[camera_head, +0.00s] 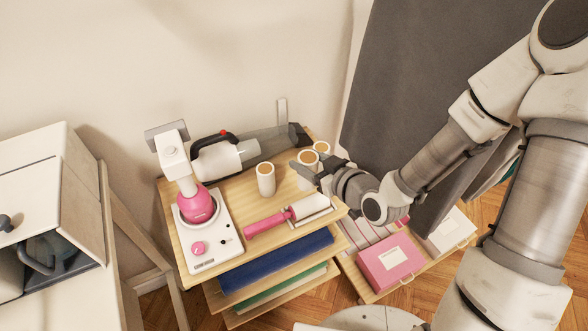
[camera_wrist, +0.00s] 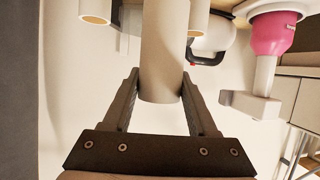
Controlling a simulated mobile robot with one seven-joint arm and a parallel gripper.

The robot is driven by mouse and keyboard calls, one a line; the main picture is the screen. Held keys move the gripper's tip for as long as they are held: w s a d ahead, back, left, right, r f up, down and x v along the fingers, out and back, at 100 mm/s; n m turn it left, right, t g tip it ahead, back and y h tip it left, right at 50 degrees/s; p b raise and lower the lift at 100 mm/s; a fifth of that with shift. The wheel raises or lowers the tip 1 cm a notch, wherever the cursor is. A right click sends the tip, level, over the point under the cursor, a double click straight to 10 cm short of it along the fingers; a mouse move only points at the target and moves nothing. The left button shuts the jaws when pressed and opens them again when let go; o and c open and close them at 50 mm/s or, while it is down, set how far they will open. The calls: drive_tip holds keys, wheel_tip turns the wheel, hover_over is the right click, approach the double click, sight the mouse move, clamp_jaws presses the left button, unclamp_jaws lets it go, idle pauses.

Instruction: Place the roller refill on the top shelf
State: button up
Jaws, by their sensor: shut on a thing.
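A roller refill, a white tube with an orange-brown end (camera_head: 306,157), is between the two dark fingers of my gripper (camera_head: 305,166), above the top shelf's right part. In the wrist view the same white roller refill (camera_wrist: 163,60) runs between both fingers of my gripper (camera_wrist: 162,92). The wooden top shelf (camera_head: 245,210) belongs to a small shelf unit. Two similar tubes, one at the left (camera_head: 265,180) and one behind (camera_head: 322,147), stand upright on it. Whether the held refill touches the shelf cannot be told.
Blue material (camera_head: 275,264) lies on a lower shelf. Pink and white boxes (camera_head: 391,263) sit to the right, below a hanging dark cloth (camera_head: 430,70).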

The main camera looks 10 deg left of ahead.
drive_tip(key=shift+w+f+b, duration=0.1)
drive_tip(key=shift+f+b, duration=0.4)
drive_tip(key=shift+b, duration=0.05)
drive_tip(key=w+b, duration=0.1)
drive_tip(key=b, duration=0.1)
drive_tip(key=a+f+b, duration=0.1)
drive_tip(key=b, duration=0.1)
drive_tip(key=shift+w+b, duration=0.35)
drive_tip(key=shift+w+a+f+b, duration=0.6)
drive_tip(key=shift+w+f+b, duration=0.45)
drive_tip(key=shift+f+b, duration=0.2)
drive_tip(key=shift+w+a+f+b, duration=0.6)
drive_tip(key=shift+w+f+b, duration=0.4)
drive_tip(key=shift+f+b, duration=0.3)
drive_tip(key=shift+w+a+f+b, duration=0.6)
drive_tip(key=shift+w+f+b, duration=0.5)
drive_tip(key=shift+f, duration=0.25)
drive_tip(key=shift+f, duration=0.25)
drive_tip(key=o, duration=1.4)
drive_tip(key=shift+r, duration=0.1)
drive_tip(key=shift+c, duration=0.2)
